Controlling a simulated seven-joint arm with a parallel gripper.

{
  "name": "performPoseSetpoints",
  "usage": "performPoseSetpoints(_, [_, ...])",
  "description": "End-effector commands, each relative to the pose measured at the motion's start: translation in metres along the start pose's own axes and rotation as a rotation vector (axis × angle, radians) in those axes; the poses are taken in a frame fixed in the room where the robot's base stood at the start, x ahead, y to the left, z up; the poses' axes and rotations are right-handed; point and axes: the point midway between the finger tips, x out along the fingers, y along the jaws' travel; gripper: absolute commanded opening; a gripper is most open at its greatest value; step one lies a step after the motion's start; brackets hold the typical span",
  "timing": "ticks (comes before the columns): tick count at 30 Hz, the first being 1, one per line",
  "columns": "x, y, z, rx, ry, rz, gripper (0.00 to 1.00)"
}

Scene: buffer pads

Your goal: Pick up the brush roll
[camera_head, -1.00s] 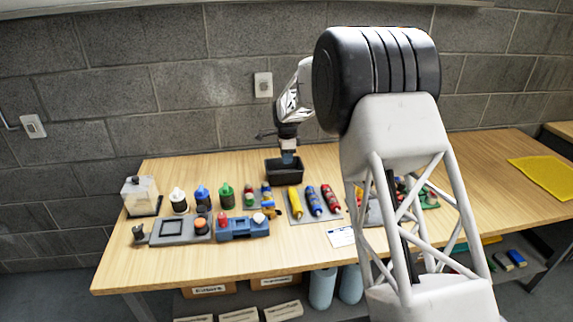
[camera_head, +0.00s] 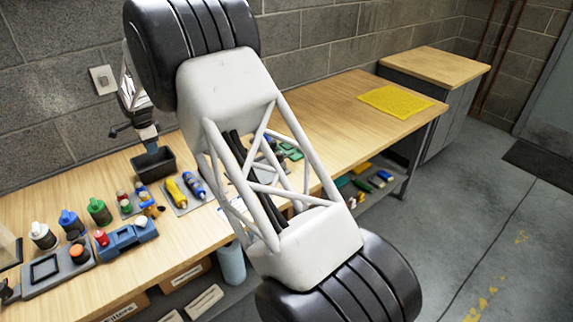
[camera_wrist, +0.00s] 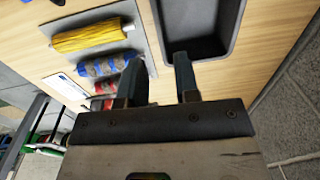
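I cannot tell which roll is the brush roll. In the wrist view, a yellow ribbed roll (camera_wrist: 88,35), a blue-grey roll (camera_wrist: 105,65) and a partly hidden red roll (camera_wrist: 102,103) lie side by side on a grey mat (camera_wrist: 143,38). In the head view, the yellow roll (camera_head: 176,193) and blue roll (camera_head: 195,186) show just left of my arm; the red one is hidden behind it. My gripper (camera_wrist: 160,68) is open and empty, its fingers apart, beside the rolls and near the black bin's edge. In the head view it shows (camera_head: 149,143) at the bin.
The black bin (camera_wrist: 205,50) stands beside the mat; it also shows in the head view (camera_head: 136,164). Several bottles, such as a green one (camera_head: 99,211), and a blue holder (camera_head: 125,240) stand at left. A yellow mat (camera_head: 396,100) lies on the clear right end of the table.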

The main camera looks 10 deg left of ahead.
Motion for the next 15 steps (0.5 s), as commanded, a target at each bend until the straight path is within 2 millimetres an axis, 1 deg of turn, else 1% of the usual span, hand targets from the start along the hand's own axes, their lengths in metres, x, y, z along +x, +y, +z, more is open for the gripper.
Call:
performPoseSetpoints(8, [-0.003,0.002,-0.003,-0.002,0.000,-0.001,0.30])
performPoseSetpoints(11, [-0.009,0.006,-0.011,-0.007,0.001,-0.002,0.30])
performPoseSetpoints(15, [-0.029,0.020,-0.033,-0.024,0.002,-0.008,0.30])
